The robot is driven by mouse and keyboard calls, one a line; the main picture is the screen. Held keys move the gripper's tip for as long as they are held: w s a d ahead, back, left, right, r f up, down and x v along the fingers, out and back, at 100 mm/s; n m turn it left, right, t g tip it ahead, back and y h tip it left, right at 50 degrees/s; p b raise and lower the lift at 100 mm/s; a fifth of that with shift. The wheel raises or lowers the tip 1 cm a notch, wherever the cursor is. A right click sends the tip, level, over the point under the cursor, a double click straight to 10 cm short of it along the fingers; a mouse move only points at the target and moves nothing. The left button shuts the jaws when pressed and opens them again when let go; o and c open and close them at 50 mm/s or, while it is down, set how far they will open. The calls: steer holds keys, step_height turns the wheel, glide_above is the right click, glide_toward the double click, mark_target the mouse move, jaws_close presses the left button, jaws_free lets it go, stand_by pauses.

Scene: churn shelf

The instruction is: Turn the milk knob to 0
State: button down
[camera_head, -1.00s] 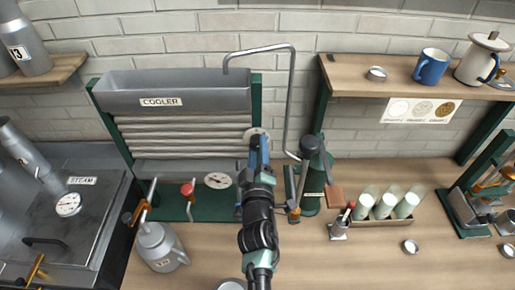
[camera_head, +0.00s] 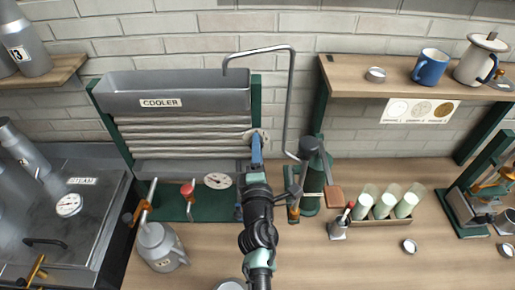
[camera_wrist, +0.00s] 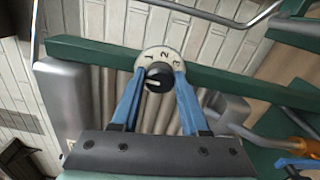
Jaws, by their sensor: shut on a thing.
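The milk knob (camera_wrist: 158,77) is black and round, on a pale dial plate (camera_wrist: 161,54) with numbers along its upper rim; I can make out 1 and 2, and perhaps 3. A light mark shows on the knob's left part in the wrist view, but I cannot tell which number it lines up with. No 0 is readable. My gripper (camera_wrist: 159,82) has its blue fingers on both sides of the knob, shut on it. In the head view my gripper (camera_head: 257,152) reaches the right post of the cooler (camera_head: 175,95) and mostly hides the knob; the dial plate (camera_head: 261,134) peeks out.
A bent grey pipe (camera_head: 291,95) runs close to the right of my gripper. A dark-topped green pump (camera_head: 310,165) stands to the right. A round gauge (camera_head: 217,181) and a red-topped valve (camera_head: 187,189) are on the left. A milk can (camera_head: 160,248) stands at the front left.

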steer(key=shift+f, duration=0.1)
stand_by(0.4)
steer(key=shift+c, duration=2)
jaws_free()
steer(key=shift+s, duration=0.1)
steer(key=s+p, duration=0.2)
steer(key=s, duration=1)
steer(key=shift+s, duration=0.4)
